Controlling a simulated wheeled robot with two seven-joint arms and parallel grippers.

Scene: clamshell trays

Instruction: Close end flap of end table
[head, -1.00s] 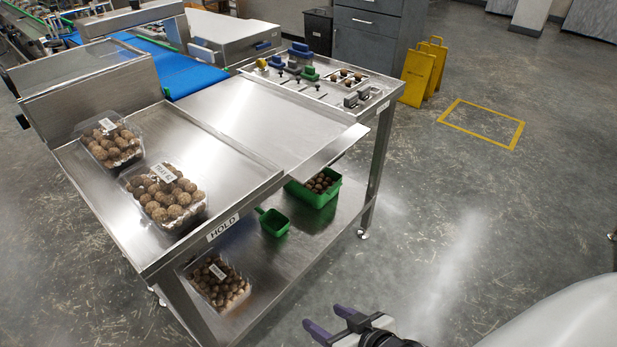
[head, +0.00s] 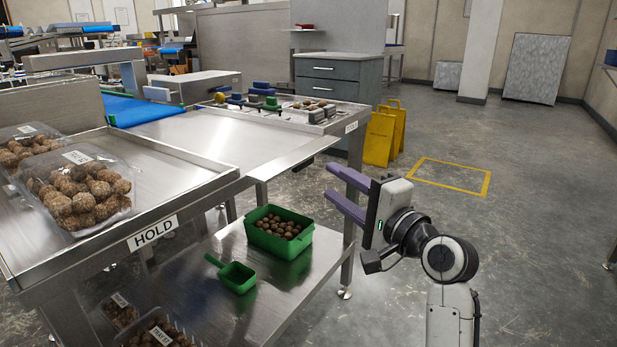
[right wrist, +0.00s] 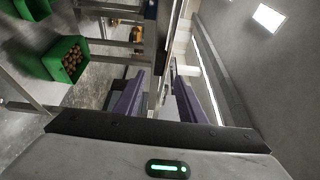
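The steel end table (head: 190,140) stands at left and centre in the head view. The fingers are apart with nothing held. They also show apart in the right wrist view (right wrist: 158,80), with metal edges visible beyond. My left gripper is not in view.
Clamshells of brown balls (head: 80,195) sit on the HOLD tray. The lower shelf bears a green bin (head: 262,240), a green scoop (head: 236,278) and more clamshells. Yellow signs (head: 380,138) stand behind. The floor at right is clear.

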